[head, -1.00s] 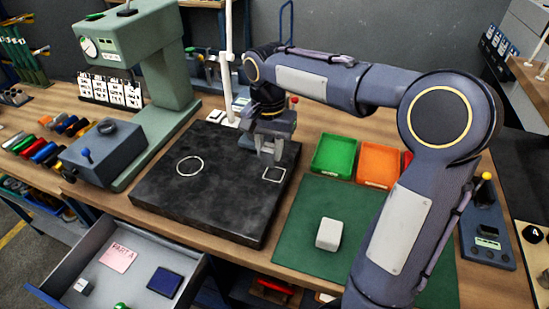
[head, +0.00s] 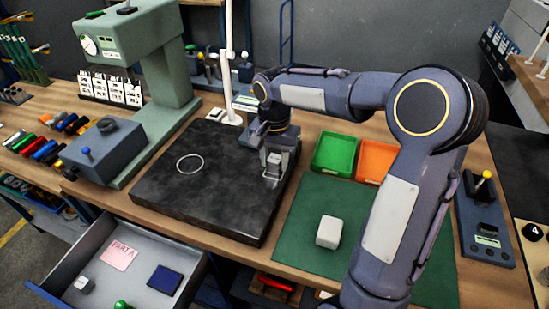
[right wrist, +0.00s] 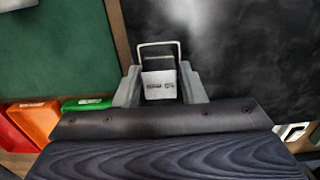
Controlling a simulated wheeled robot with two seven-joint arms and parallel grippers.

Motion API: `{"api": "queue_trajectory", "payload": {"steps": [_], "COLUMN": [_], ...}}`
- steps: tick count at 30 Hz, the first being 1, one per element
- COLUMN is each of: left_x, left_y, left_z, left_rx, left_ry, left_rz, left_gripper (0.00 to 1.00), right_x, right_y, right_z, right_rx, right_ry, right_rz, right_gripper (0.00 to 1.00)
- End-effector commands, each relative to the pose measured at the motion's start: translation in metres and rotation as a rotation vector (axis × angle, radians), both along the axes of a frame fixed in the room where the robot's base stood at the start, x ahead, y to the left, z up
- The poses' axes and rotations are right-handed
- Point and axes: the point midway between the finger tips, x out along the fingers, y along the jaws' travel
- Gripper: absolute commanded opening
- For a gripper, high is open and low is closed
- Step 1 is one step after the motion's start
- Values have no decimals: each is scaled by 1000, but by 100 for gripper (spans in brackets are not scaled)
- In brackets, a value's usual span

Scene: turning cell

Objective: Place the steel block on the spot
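My right gripper (head: 272,178) is low over the right side of the black plate (head: 215,215), pointing down. In the right wrist view its fingers (right wrist: 160,90) close in on both sides of a small block with a white printed label (right wrist: 159,85), which I take as the steel block. A white square outline (right wrist: 160,43) on the plate shows just beyond the block. I cannot tell whether the block touches the plate. In the head view the gripper hides most of this outline. A white circle (head: 190,163) is drawn on the plate's left part, empty. My left gripper is out of view.
A pale block (head: 329,231) lies on the green mat (head: 300,245). Green (head: 334,153) and orange (head: 377,162) bins stand behind the mat. A green press (head: 160,75) and a grey box (head: 104,150) stand left. An open drawer (head: 190,287) is in front.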

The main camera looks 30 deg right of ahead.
Motion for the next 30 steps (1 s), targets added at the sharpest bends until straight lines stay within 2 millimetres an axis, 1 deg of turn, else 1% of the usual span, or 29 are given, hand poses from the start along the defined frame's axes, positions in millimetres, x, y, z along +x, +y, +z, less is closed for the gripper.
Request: {"api": "queue_trajectory", "payload": {"steps": [1,3,10,13,14,17,24,27,30], "left_x": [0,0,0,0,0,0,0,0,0], "left_y": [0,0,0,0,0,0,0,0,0], "left_z": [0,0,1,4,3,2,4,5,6], "left_rx": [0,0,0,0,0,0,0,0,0], "left_ry": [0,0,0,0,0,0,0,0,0], "left_rz": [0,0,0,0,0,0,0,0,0], "left_gripper": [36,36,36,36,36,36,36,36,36], "right_x": [0,0,0,0,1,1,1,1,1], "right_y": [0,0,0,0,0,0,0,0,0], "right_z": [0,0,1,6,7,21,73,93,108], "right_rx": [0,0,0,0,0,0,0,0,0], "right_ry": [0,0,0,-1,-3,-6,-6,-5,-4], "right_rz": [0,0,0,0,0,-1,0,1,0], "right_gripper": [43,51,51,51,51,51,51,51,51]}}
